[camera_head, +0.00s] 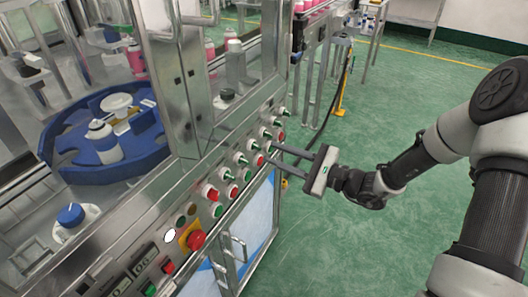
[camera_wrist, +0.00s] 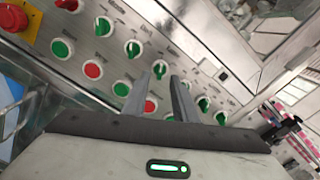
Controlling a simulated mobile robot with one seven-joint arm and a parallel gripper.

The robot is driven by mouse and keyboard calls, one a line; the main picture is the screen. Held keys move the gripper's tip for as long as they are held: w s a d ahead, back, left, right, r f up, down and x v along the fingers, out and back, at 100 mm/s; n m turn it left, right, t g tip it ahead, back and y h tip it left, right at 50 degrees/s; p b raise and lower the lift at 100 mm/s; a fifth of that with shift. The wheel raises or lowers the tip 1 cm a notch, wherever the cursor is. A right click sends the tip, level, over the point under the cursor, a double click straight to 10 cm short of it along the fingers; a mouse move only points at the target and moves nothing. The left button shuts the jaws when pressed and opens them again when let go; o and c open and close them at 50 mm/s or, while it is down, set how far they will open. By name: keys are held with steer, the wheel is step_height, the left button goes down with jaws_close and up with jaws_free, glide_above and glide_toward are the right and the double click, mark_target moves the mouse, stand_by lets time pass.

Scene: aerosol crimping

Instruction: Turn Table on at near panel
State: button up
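The near panel (camera_head: 150,238) is a metal strip with rows of green and red round buttons and green turn switches. A green turn switch (camera_head: 240,158) stands left of my fingertips. In the wrist view, green turn switches (camera_wrist: 133,48) form an upper row, with a green button (camera_wrist: 62,47) and a red button (camera_wrist: 93,70) below. The labels are too small to read, so I cannot tell which switch is Table. My gripper (camera_head: 271,155) is open and empty, its two fingers apart and pointing at the panel. In the wrist view, the fingers (camera_wrist: 163,79) partly cover the panel's middle.
A red emergency stop (camera_head: 196,240) on a yellow plate sits lower on the panel. Behind the machine's frame is a blue round table (camera_head: 62,158) carrying cans. A metal door handle (camera_head: 238,247) projects below the panel. Green floor (camera_head: 325,235) is open to the right.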

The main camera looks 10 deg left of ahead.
mark_target(260, 148)
steer(key=shift+x, duration=2.25)
steer(key=shift+c, duration=0.2)
jaws_close()
